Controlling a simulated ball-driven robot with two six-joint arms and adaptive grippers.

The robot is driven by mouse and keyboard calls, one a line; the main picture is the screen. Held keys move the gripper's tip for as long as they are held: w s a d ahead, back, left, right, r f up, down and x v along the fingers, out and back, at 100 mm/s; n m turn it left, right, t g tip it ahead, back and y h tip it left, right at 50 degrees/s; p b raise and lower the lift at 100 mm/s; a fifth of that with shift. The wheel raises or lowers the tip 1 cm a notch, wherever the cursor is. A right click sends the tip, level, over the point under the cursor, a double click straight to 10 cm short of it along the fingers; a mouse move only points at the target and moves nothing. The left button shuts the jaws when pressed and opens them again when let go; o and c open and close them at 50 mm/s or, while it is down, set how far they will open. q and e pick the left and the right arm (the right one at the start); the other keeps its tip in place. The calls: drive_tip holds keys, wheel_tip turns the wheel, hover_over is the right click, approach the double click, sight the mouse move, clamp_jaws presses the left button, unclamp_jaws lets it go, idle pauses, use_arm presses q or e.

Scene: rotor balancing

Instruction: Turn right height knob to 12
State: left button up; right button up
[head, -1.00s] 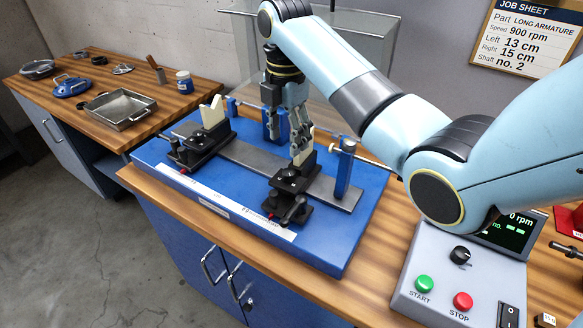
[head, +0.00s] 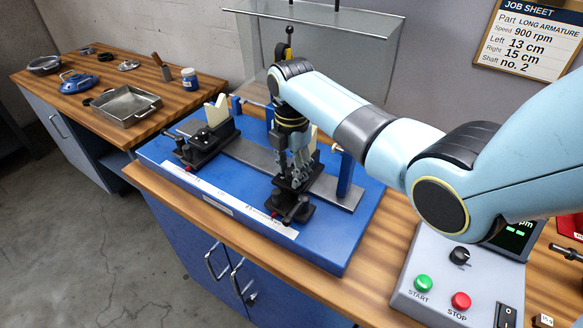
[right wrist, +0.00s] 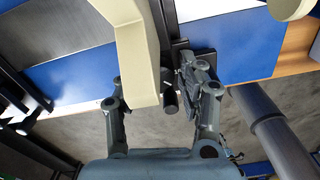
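The right support (head: 284,208) is a black carriage on the blue balancing stand, with a cream V-block that shows large in the right wrist view (right wrist: 137,50). My right gripper (head: 297,178) points down just over this support and hides much of it, including the knob area, in the head view. In the right wrist view my gripper (right wrist: 160,88) has its fingers spread apart, with a short black cylindrical knob (right wrist: 170,98) between them, nearer the right finger. No finger clearly grips it. Contact and the height reading cannot be told. My left gripper is not in view.
The left support (head: 208,140) stands on the same blue stand (head: 345,225). A blue post (head: 345,172) rises right of the right support. A control box (head: 408,283) with green and red buttons is at lower right. A job sheet (head: 527,38) reads left 13 cm, right 15 cm.

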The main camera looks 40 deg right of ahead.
sight(291, 171)
clamp_jaws()
drive_tip(key=shift+m, duration=1.5)
drive_tip(key=shift+o, duration=1.8)
unclamp_jaws()
wheel_tip(291, 171, up, 12)
